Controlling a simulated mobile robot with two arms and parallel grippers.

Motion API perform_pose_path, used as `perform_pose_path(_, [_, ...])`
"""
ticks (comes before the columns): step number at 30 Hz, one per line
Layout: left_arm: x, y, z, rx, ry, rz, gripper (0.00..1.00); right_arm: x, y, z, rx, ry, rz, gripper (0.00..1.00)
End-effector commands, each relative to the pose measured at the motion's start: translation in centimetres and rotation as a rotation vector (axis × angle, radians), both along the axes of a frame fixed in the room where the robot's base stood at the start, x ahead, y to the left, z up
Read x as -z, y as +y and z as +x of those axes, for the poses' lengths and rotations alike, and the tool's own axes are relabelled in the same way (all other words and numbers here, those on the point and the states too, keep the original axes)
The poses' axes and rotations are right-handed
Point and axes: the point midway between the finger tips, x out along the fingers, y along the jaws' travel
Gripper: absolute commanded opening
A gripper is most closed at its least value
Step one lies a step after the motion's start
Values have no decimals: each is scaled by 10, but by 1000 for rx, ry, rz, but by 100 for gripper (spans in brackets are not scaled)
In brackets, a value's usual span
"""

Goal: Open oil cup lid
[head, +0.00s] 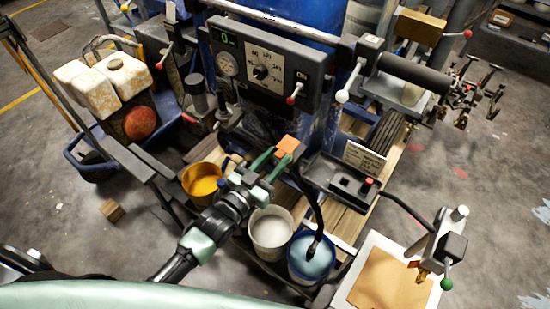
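My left gripper (281,154) reaches in over the buckets in the head view, in front of the blue machine. Its two green fingers stand apart with a dark gap between them. A small orange block-like piece (288,145) shows right at the fingertips. It may be the oil cup lid, but I cannot tell for sure. I cannot tell whether the fingers touch it, and the fingertips hide part of it. My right gripper is not in view.
A control panel (265,70) stands behind. A yellow pot (203,182), a white bucket (271,232) and a blue bucket (312,258) stand below. A black hose (312,200) runs into the blue bucket. Open floor (480,190) lies at right.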

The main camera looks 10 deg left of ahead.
Motion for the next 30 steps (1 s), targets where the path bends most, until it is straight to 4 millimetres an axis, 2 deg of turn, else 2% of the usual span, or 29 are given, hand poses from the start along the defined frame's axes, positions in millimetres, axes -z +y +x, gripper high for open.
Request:
perform_pose_path(1, [0,0,0,0,0,0,16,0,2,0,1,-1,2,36])
perform_pose_path(3, [0,0,0,0,0,0,0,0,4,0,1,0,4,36])
perform_pose_path(30, [0,0,0,0,1,0,0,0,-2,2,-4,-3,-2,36])
